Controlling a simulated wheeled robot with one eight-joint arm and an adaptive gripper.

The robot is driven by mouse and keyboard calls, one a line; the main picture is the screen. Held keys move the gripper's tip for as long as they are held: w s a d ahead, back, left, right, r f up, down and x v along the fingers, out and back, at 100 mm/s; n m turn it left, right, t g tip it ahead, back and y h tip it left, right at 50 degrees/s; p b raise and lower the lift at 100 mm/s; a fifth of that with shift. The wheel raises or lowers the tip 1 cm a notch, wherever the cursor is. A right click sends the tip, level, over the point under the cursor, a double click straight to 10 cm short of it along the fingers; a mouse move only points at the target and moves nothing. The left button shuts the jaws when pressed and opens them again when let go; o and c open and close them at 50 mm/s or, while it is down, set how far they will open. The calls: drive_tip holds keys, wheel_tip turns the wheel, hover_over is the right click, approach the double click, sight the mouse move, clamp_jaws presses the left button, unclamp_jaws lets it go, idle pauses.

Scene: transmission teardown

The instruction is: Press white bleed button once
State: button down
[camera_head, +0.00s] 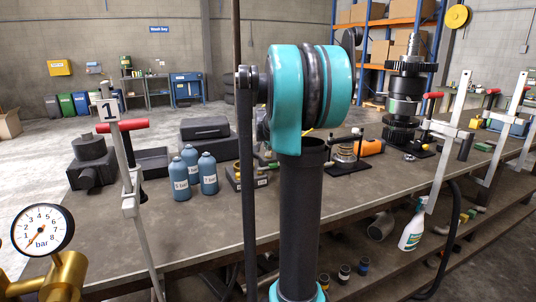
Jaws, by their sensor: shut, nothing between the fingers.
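I cannot make out a white bleed button in the head view. A small dark box (247,179) with pale labels sits on the workbench (205,232), partly hidden behind my arm. Its top is too small and too covered to tell whether it carries the button. A round pressure gauge (43,229) marked "bar" stands on a brass fitting (64,277) at the lower left. Its orange needle seems to point to the lower left. My teal and black arm fills the middle of the picture. My gripper is not visible.
Blue bottles (208,173) stand left of my arm. A clamp with a red handle (122,126) rises at the bench's left front; more clamps (449,130) stand at the right. A dark gear stack (405,92) stands at the back right. The bench's front left is clear.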

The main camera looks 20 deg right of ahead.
drive_tip(key=shift+f, duration=0.55)
idle(0.7)
drive_tip(key=shift+r, duration=0.95)
drive_tip(key=shift+r, duration=2.55)
